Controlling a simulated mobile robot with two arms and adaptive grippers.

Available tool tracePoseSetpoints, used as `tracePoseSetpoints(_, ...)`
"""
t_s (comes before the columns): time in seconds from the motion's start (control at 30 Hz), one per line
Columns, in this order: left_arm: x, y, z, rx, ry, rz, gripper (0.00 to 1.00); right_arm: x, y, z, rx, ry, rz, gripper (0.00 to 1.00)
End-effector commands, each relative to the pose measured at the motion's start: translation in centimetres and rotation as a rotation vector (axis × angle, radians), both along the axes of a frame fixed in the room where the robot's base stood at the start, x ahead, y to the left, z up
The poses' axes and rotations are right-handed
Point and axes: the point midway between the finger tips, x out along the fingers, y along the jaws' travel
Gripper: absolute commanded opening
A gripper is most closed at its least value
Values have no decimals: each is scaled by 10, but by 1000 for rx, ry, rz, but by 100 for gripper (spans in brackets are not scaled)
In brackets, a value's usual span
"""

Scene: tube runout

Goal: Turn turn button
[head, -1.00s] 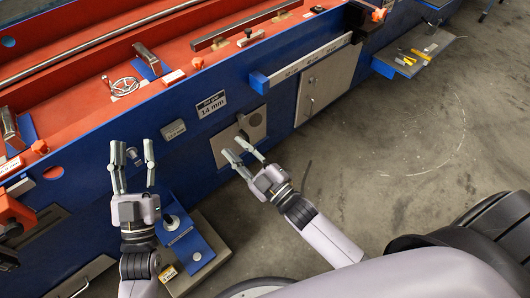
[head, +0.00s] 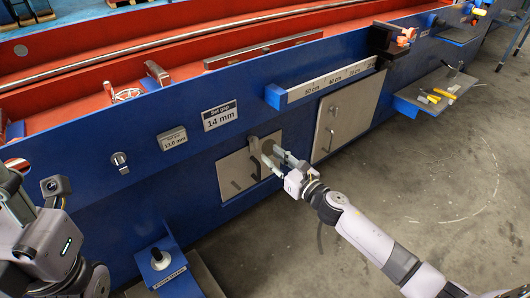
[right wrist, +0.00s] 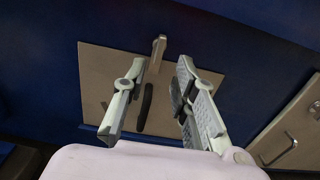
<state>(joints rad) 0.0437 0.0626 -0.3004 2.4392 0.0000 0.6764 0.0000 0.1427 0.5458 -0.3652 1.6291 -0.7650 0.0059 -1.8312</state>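The turn button (right wrist: 159,46) is a small pale upright bar at the top edge of a beige panel (right wrist: 104,64) in the right wrist view. A dark curved handle (right wrist: 146,108) is on the panel below it. The panel (head: 232,168) is set in the blue machine side in the head view, where fingers partly cover the button area. My right gripper (head: 266,147) is in front of the panel. It is open; in the right wrist view its fingers (right wrist: 161,66) stand apart, the button showing between and beyond the tips. Contact cannot be told. Only part of my left arm shows.
A silver knob (head: 120,162) and a "14 mm" label (head: 220,116) are on the machine's blue side. A second panel (head: 345,113) and a scale bar (head: 322,82) are to the right. A shelf with tools (head: 436,92) juts out further right. The floor on the right is clear.

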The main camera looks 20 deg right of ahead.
Motion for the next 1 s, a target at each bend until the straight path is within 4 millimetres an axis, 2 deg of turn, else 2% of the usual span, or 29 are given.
tracePoseSetpoints(0.5,-1,-1,1,3,-21,2,40,60,22,0,4,0,1,26)
tracePoseSetpoints(0.9,-2,-1,4,3,-25,1,40,59,22,0,5,2,1,26)
tracePoseSetpoints(1.0,-2,-1,4,3,-24,1,40,59,22,0,5,2,1,21)
